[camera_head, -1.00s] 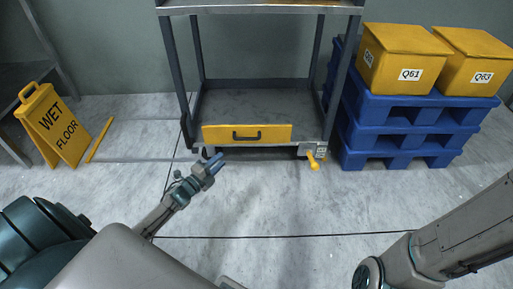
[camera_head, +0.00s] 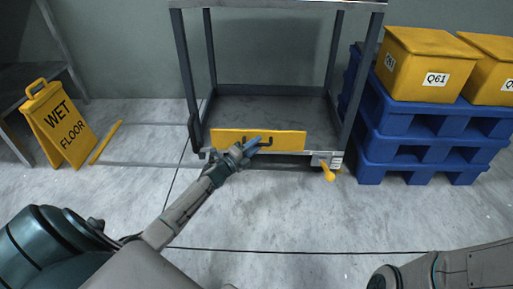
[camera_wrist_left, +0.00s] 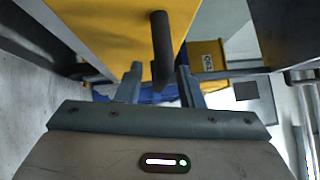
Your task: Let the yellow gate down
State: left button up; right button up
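The yellow gate (camera_head: 285,141) is a flat panel standing upright across the low front of a grey cart, with a dark handle (camera_head: 265,138) at its middle. My left gripper (camera_head: 257,142) is at the handle. In the left wrist view the gate (camera_wrist_left: 105,25) fills the upper left. The dark handle bar (camera_wrist_left: 161,45) reaches down between the two fingers of my left gripper (camera_wrist_left: 158,82). The fingers are open, with gaps to either side of the bar. My right arm shows at the lower right, but its gripper is out of view.
The cart's lower deck (camera_head: 265,108) looks empty. A yellow lever (camera_head: 327,172) hangs at its front right corner. Blue pallets (camera_head: 420,150) with yellow boxes (camera_head: 425,62) stand close on the right. A wet floor sign (camera_head: 60,125) stands left. The front floor is clear.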

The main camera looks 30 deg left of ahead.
pick_arm(q)
jog(key=shift+w+d+r, duration=0.1)
jog(key=shift+w, duration=0.3)
grip_shut()
jog(key=shift+s, duration=0.1)
